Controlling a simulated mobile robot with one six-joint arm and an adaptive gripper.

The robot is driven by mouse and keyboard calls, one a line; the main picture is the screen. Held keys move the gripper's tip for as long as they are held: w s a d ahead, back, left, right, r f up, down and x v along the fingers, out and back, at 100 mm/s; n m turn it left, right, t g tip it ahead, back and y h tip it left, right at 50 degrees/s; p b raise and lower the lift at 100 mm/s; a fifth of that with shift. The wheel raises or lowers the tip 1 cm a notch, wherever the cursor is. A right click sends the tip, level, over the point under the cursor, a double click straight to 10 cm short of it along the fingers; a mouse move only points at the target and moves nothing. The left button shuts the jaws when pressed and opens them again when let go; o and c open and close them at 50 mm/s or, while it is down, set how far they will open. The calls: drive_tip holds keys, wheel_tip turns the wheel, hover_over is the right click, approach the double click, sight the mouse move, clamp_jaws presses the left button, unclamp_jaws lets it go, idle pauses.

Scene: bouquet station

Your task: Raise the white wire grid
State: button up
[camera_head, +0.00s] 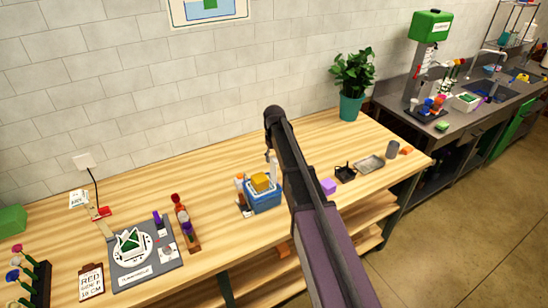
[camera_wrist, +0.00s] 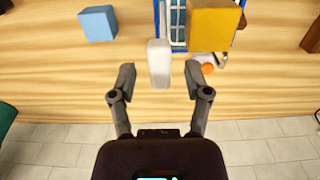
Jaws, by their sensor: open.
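A blue box (camera_head: 264,197) stands on the wooden bench with a yellow block (camera_head: 261,182) at its top. In the wrist view the white wire grid (camera_wrist: 177,22) shows in part inside the blue rim, beside the yellow block (camera_wrist: 213,25), which hides some of it. A white upright piece (camera_wrist: 159,62) rises at the box's wall side; it also shows in the head view (camera_head: 273,168). I cannot tell whether it is joined to the grid. My gripper (camera_wrist: 160,79) is open and empty, its fingertips apart on either side of the white piece's near end, without visible contact.
A light blue block (camera_wrist: 98,23) lies beside the box. A small orange item (camera_wrist: 207,69) lies close to the other finger. A purple block (camera_head: 328,186), a black holder (camera_head: 345,173) and a metal tray (camera_head: 370,163) stand right of my arm. The tiled wall is close behind.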

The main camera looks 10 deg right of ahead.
drive_tip(key=shift+f, duration=0.1)
drive_tip(key=shift+f+b, duration=1.4)
drive_tip(key=shift+b, duration=0.15)
wheel_tip(320, 180, up, 14)
drive_tip(key=p, duration=1.4)
drive_tip(key=s+f+m+b, duration=0.1)
drive_tip(key=s+f+b, duration=0.9)
drive_tip(key=s, duration=0.4)
drive_tip(key=s+f+m+b, duration=0.2)
drive_tip(key=s+f+b, duration=0.8)
drive_tip(key=s, duration=0.4)
drive_tip(key=shift+s+f+m, duration=0.15)
drive_tip(key=shift+s+m, duration=0.15)
drive_tip(key=shift+s, duration=0.1)
drive_tip(key=shift+s+f, duration=0.1)
drive_tip(key=shift+s, duration=0.05)
idle(1.0)
